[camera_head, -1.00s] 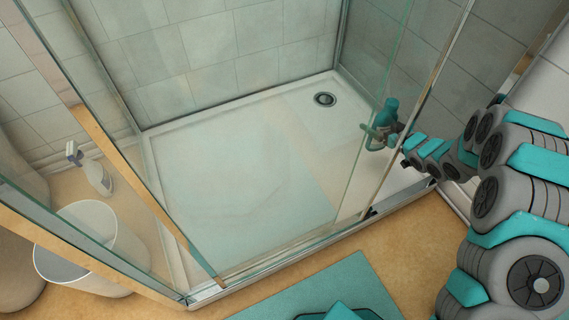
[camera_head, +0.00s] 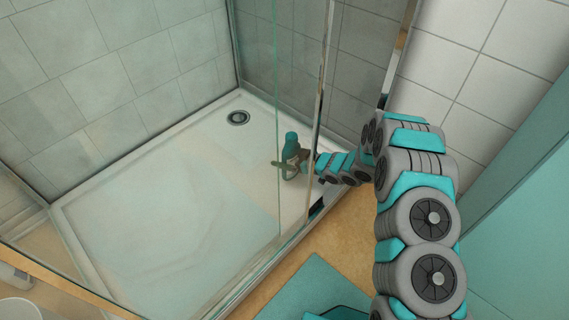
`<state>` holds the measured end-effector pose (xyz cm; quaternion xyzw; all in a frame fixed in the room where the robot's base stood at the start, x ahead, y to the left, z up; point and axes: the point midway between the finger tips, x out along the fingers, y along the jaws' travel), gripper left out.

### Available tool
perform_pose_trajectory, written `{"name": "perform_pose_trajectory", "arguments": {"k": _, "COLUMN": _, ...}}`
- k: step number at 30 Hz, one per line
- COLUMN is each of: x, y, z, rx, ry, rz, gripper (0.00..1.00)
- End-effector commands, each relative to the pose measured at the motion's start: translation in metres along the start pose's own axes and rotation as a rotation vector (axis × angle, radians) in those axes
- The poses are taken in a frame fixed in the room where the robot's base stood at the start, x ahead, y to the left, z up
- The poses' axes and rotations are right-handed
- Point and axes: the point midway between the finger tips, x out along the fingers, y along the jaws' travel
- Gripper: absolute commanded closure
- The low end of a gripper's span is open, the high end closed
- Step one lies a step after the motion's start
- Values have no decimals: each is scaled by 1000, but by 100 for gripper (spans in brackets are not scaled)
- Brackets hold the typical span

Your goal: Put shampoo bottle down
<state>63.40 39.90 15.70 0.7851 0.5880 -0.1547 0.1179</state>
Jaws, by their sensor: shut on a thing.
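The shampoo bottle (camera_head: 291,145) is teal with a paler label, and it stands about upright inside the glass shower, near the right side. My gripper (camera_head: 284,168) is shut around the bottle's lower part. My arm reaches in from the right past the metal door frame. The bottle is seen through the glass, and its base is partly hidden by the gripper, so I cannot tell whether it touches the white shower tray (camera_head: 150,215).
A dark round drain (camera_head: 238,118) lies in the tray's far corner. Glass panels and a metal upright (camera_head: 322,110) stand close to my arm. A teal mat (camera_head: 312,290) lies on the tan floor outside. Most of the tray is clear.

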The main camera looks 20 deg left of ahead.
Motion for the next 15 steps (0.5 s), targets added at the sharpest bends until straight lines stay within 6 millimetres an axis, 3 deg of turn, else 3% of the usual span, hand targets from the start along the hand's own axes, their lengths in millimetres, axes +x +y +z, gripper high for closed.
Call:
{"name": "perform_pose_trajectory", "arguments": {"k": 6, "x": 11, "y": -1, "z": 28, "rx": 1, "ry": -1, "rz": -1, "gripper": 87}}
{"name": "perform_pose_trajectory", "arguments": {"k": 15, "x": 12, "y": 0, "z": 29, "rx": 0, "ry": 0, "rz": 0, "gripper": 87}}
